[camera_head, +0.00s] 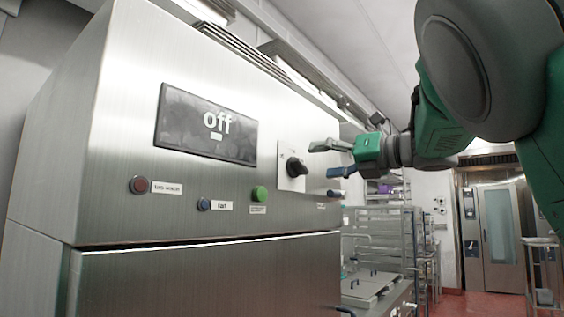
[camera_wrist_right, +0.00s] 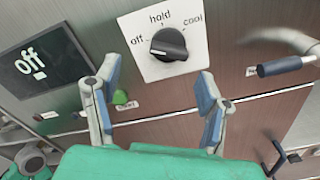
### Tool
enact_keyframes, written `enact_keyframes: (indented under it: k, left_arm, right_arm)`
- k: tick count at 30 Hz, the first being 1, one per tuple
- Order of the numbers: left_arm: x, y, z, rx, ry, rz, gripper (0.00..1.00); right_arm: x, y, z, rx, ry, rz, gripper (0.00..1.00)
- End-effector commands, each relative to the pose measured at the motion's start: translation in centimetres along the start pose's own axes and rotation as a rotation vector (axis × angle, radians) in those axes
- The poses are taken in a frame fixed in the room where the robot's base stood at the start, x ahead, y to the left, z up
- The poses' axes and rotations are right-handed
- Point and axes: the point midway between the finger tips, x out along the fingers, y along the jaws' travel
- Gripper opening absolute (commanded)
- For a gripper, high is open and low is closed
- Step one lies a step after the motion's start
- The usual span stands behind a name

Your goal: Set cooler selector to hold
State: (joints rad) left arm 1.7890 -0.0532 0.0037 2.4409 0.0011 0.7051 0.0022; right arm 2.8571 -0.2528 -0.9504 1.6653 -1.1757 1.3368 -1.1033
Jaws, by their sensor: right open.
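The cooler selector (camera_head: 297,168) is a black knob on a white plate on the steel cabinet front. In the right wrist view the selector knob (camera_wrist_right: 169,44) is ringed by the marks off, hold and cool, left to right. The dark display (camera_head: 207,124) reads "off". My right gripper (camera_head: 326,159) is open and empty, just right of the knob in the head view. In the right wrist view its fingertips (camera_wrist_right: 158,82) are spread below the knob, apart from it. My left gripper is not in view.
Below the display are a red button (camera_head: 140,185), a blue button (camera_head: 203,204) and a green button (camera_head: 259,194). A blue-black handle (camera_wrist_right: 280,66) sticks out right of the selector. Racks (camera_head: 390,225) stand beyond the cabinet at right.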

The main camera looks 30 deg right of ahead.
Motion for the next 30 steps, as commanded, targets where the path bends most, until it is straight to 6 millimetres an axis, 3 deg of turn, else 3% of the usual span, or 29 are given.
enact_keyframes:
  k: [4,14,25,30]
  left_arm:
    - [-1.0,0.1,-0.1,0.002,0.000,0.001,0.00]
    - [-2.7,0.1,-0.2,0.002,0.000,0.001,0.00]
    - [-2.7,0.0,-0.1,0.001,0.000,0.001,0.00]
    - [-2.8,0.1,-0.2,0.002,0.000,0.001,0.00]
  right_arm:
    - [1.7,-0.2,0.2,0.003,0.000,-0.002,0.64]
    - [6.6,1.9,-0.3,-0.011,0.007,-0.003,0.64]
    - [6.7,0.2,0.0,0.000,0.002,0.001,0.64]
    - [7.4,0.4,0.0,-0.002,0.002,0.000,0.64]
